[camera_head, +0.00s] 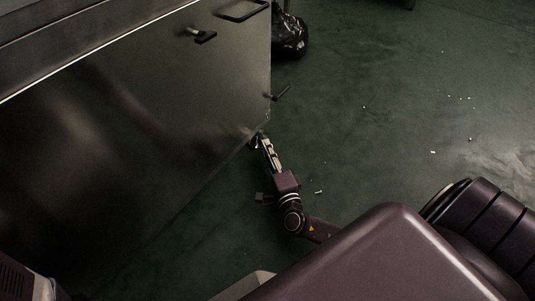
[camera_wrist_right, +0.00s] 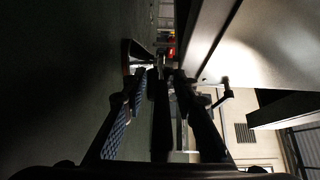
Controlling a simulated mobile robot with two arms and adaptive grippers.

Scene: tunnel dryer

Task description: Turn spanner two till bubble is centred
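My right gripper (camera_head: 262,142) is low down at the bottom corner of the steel machine casing (camera_head: 150,110), close to the floor. Its tips are partly lost in the dark there. In the right wrist view, its fingers (camera_wrist_right: 155,88) reach forward, with a blue ribbed pad on the left one. A long dark bar (camera_wrist_right: 161,125) runs between them; I cannot tell whether it is a spanner or whether the fingers press on it. A dark foot-like part (camera_wrist_right: 138,50) shows ahead of the fingers. I cannot make out a bubble level. My left gripper is not in view.
A black lever (camera_head: 281,94) sticks out from the casing's corner above my right gripper. A black handle (camera_head: 204,37) and a bar handle (camera_head: 242,11) are higher on the casing. A black bag (camera_head: 290,35) stands behind. The green floor (camera_head: 390,110) at right is mostly clear, with small white scraps.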

